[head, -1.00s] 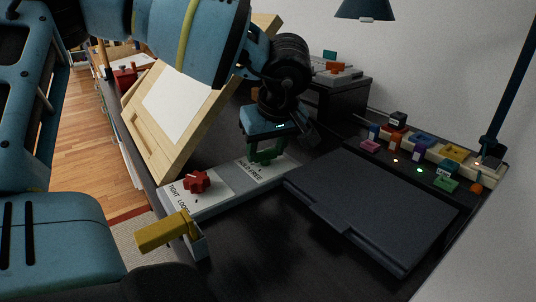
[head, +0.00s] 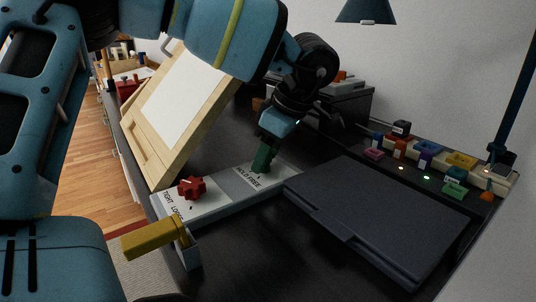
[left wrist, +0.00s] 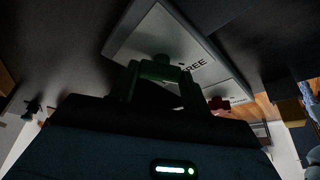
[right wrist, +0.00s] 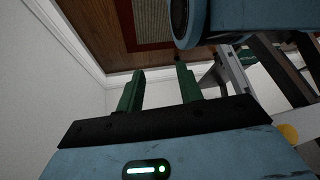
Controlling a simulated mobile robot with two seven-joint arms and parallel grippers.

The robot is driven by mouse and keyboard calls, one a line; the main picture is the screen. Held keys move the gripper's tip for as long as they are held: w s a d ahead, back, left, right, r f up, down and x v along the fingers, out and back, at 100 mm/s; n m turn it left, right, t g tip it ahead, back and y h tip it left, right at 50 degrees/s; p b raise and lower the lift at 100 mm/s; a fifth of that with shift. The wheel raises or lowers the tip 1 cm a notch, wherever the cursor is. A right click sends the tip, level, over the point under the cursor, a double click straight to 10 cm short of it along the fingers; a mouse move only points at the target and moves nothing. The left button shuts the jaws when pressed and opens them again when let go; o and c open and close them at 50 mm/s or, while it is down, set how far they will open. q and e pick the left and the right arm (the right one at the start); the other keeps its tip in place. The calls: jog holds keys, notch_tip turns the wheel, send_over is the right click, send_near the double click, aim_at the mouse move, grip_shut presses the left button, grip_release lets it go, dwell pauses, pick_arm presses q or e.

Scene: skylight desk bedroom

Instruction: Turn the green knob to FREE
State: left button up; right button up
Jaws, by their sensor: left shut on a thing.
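The green knob (left wrist: 160,69) sits on a pale panel (head: 217,205) marked HOLD and FREE. My left gripper (head: 262,160) points down over it, with its green fingers on either side of the knob, shut on it. In the head view the fingers and the knob merge into one dark green shape, so the knob's pointer is hidden. The word FREE shows beside the knob in the left wrist view. My right gripper (right wrist: 160,88) is open and empty, its two green fingers apart, away from the panel.
A red knob (head: 191,188) marked TIGHT and LOOSE and a yellow handle (head: 155,238) are on the near end of the panel. A wooden drawing board (head: 150,142) leans behind. A dark flat slab (head: 375,210) lies close on the right. Colored blocks line the far right.

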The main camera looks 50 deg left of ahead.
dwell(0.4)
pick_arm(q)
jog(key=o, duration=1)
jog(key=v, duration=0.8)
jog(key=shift+a+f, duration=0.1)
jog(key=shift+f, duration=0.05)
